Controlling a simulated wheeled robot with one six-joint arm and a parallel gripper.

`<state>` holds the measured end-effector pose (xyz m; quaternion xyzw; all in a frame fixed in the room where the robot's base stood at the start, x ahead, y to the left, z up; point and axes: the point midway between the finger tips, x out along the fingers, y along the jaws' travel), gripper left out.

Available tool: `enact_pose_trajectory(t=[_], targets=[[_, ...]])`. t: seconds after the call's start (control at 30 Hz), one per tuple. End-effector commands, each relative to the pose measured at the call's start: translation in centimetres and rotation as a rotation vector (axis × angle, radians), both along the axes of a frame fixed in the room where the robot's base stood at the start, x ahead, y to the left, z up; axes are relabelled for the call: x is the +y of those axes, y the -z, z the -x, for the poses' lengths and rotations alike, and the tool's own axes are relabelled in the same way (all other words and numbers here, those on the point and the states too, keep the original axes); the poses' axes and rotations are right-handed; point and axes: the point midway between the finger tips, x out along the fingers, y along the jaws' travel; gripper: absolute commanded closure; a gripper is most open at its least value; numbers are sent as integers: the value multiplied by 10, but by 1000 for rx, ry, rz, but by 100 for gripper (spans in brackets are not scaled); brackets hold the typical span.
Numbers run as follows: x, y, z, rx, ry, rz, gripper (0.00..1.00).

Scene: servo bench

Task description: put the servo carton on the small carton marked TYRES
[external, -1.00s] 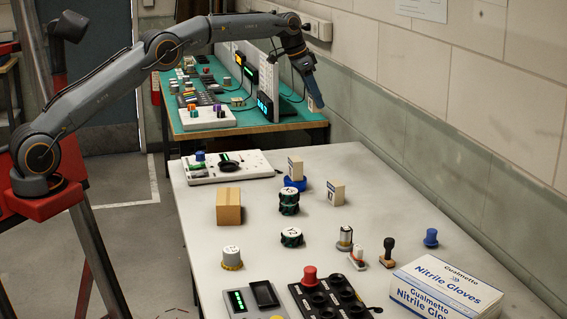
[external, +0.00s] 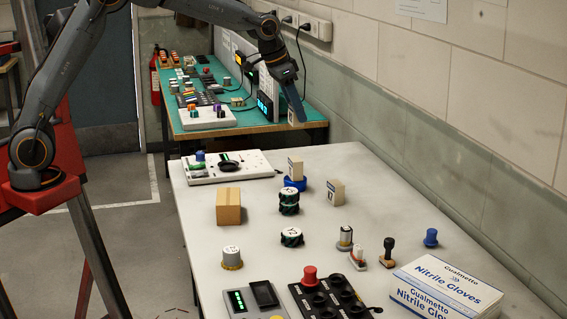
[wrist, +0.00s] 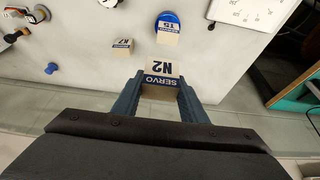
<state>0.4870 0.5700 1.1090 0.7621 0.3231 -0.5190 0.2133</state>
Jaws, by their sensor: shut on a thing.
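My gripper (wrist: 158,92) is shut on a servo carton marked N2 (wrist: 161,72), cream with a blue band, between its two fingers in the wrist view. In the external view my gripper (external: 293,112) holds this carton above the far end of the white table, near the wall; the fingers partly hide it. A small brown carton (external: 229,206) stands on the table left of centre. No TYRES marking can be read on it. It does not show in the wrist view.
A carton marked T5 (wrist: 168,35) rests on a blue holder; another small carton (external: 335,193) stands nearby. Black-green wheels (external: 289,201), a grey knob (external: 231,257), stamps and a glove box (external: 444,288) stand on the table. Bare table lies around the brown carton.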

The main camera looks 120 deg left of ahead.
Motion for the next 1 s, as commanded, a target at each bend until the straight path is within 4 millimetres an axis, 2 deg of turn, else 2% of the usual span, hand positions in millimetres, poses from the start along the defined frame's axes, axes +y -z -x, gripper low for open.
enact_pose_trajectory(t=[0.03, 0.3, 0.5, 0.6, 0.7, 0.77, 1.0], targets=[[-22, -2, 3, 0, 3, -1, 84], [-129, 12, 30, -5, 3, -3, 84], [-194, 27, 57, -12, 7, -4, 84], [-214, 32, 67, -15, 9, -3, 84], [-226, 37, 74, -15, 10, -3, 84], [-229, 41, 76, -16, 11, -2, 84], [-232, 81, 78, -13, 10, 2, 84]])
